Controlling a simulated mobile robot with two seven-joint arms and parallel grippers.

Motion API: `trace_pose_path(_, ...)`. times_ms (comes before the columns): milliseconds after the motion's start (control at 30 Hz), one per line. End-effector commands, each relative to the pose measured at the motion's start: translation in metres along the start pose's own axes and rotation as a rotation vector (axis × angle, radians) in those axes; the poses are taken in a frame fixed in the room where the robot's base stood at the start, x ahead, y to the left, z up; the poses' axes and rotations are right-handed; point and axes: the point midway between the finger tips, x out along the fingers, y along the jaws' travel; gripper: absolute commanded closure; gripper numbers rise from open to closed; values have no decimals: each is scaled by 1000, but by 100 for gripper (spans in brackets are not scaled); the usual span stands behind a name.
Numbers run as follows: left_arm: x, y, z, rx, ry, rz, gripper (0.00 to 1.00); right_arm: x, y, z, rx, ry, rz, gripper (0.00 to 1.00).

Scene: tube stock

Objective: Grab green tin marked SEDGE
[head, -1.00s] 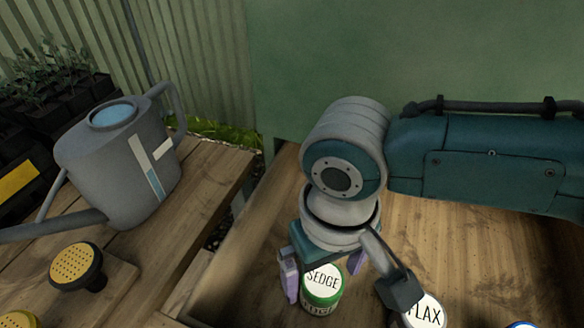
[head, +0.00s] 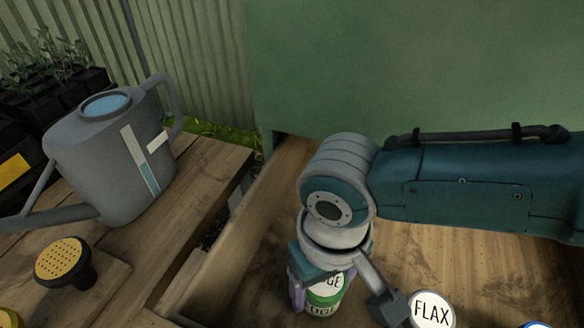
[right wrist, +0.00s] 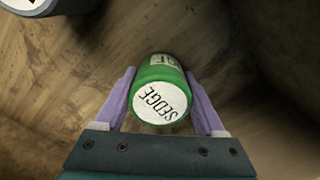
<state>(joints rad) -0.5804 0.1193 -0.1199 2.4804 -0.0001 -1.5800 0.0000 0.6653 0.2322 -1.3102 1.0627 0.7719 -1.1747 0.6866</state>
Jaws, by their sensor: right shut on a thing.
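The green tin with a white lid marked SEDGE (head: 325,298) stands in the wooden bay at the lower middle of the head view. In the right wrist view the SEDGE tin (right wrist: 160,103) sits between two purple fingers, its lid facing the camera. My right gripper (head: 312,292) is shut on the tin, a finger on each side. In the head view the gripper and wrist hide part of the lid. I cannot tell whether the tin touches the wood below. My left gripper is not in view.
A white-lidded tin marked FLAX (head: 432,310) stands close to the right of my gripper. A blue-rimmed tin (head: 533,325) shows at the bottom edge. A grey watering can (head: 105,155) and a yellow-topped rose (head: 63,262) are on the left bench. A green wall stands behind.

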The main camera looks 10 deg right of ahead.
Motion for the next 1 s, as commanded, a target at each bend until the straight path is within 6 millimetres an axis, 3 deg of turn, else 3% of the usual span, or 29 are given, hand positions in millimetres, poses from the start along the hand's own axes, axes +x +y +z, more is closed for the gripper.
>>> trace_pose_path(33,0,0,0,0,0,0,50,0,0,0,0,0,0,50)
trace_pose_path(433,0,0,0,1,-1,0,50,0,0,0,0,0,0,93)
trace_pose_path(767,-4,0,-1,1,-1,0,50,-6,0,0,1,0,0,93)
trace_pose_path(867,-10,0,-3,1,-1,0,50,-18,0,0,1,0,-1,93)
trace_pose_path(1000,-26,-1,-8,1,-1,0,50,-50,0,-1,-1,3,-2,93)
